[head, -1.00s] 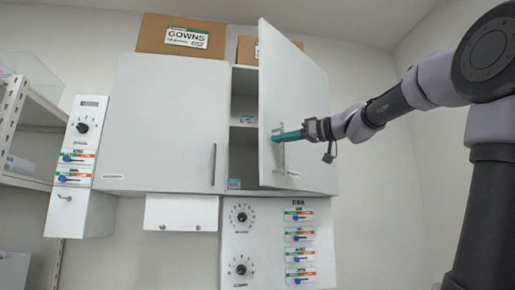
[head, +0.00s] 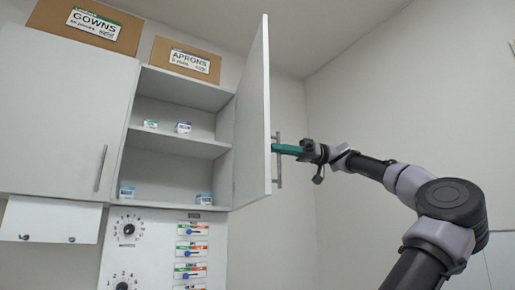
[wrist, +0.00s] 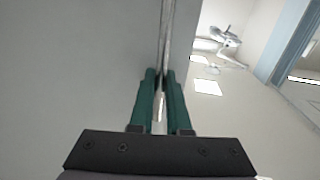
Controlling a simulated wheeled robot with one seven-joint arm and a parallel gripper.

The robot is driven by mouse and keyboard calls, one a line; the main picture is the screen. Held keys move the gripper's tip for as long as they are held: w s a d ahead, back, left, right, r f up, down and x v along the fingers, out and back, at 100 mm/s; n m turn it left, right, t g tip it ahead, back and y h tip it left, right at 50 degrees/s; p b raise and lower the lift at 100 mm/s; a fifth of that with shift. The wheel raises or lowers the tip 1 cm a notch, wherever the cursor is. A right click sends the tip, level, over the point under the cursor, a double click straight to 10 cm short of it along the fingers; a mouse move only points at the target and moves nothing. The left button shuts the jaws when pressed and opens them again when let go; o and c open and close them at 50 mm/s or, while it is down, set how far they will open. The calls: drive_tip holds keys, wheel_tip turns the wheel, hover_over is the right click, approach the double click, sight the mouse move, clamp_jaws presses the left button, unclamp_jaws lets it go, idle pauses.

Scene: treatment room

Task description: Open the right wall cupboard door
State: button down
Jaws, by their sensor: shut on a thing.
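The right wall cupboard door (head: 252,120) is swung wide open, seen nearly edge-on in the head view, hinged on its right side. Its vertical bar handle (head: 279,172) is on the door's outer face. My gripper (head: 277,149), with green fingers, is shut on the handle from the right. In the wrist view the fingers (wrist: 160,85) close around the handle bar (wrist: 166,45), with the door's grey face (wrist: 75,70) to the left. The cupboard inside (head: 178,115) shows a shelf with small labelled boxes.
The left cupboard door (head: 60,110) is shut. Cardboard boxes marked gowns (head: 85,22) and aprons (head: 185,58) stand on top. A panel with dials and switches (head: 160,250) is below. The wall area to the right is clear apart from my arm.

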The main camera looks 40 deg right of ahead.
drive_tip(key=shift+v, duration=1.35)
drive_tip(key=shift+r, duration=0.1)
drive_tip(key=c, duration=0.9)
unclamp_jaws()
drive_tip(key=v, duration=1)
drive_tip(key=shift+d, duration=0.35)
drive_tip(key=shift+s, duration=0.15)
